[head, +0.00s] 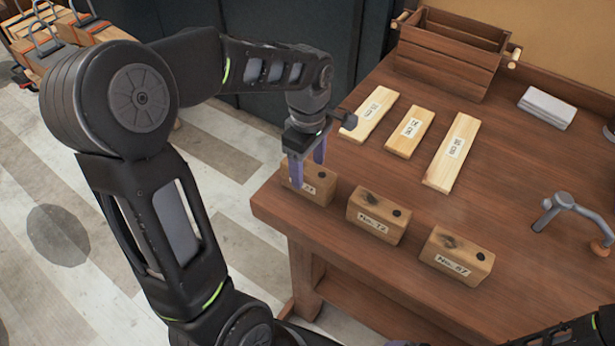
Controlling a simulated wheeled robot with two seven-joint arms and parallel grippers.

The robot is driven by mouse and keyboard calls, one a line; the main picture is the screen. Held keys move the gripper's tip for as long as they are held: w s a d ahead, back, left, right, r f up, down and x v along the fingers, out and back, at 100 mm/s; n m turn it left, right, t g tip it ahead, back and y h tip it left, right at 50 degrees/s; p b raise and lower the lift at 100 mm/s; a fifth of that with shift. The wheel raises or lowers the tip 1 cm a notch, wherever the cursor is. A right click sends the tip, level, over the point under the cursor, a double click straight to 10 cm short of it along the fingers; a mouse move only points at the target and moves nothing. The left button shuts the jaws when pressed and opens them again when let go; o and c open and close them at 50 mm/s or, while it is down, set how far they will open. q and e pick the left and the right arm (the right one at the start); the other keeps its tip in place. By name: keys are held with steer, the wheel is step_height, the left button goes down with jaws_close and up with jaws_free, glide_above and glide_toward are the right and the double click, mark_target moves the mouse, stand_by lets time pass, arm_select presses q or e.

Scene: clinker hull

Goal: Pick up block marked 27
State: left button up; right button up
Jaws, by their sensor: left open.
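Three wooden blocks stand in a row along the table's near left edge. The left block (318,186) has its label partly covered by my left gripper's finger. The middle block (378,214) has a label that looks like No. 17. The right block (457,256) has a label ending in 7; its first digit is too small to be sure of. My left gripper (308,172) is open, its purple fingers pointing down at the left block, one in front of it. I cannot tell whether they touch it. My right gripper is out of view.
Three flat labelled boards, one of them a long board (452,153), lie behind the blocks on the wooden table (500,190). A wooden crate (450,55) stands at the back. A grey folded cloth (546,107) and a grey metal tool (570,205) are at the right.

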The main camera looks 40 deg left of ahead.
arm_select(q)
step_height(320, 180, down, 4)
steer(key=shift+f+p, duration=0.1)
steer(key=shift+p, duration=0.3)
stand_by(0.3)
jaws_close()
stand_by(0.6)
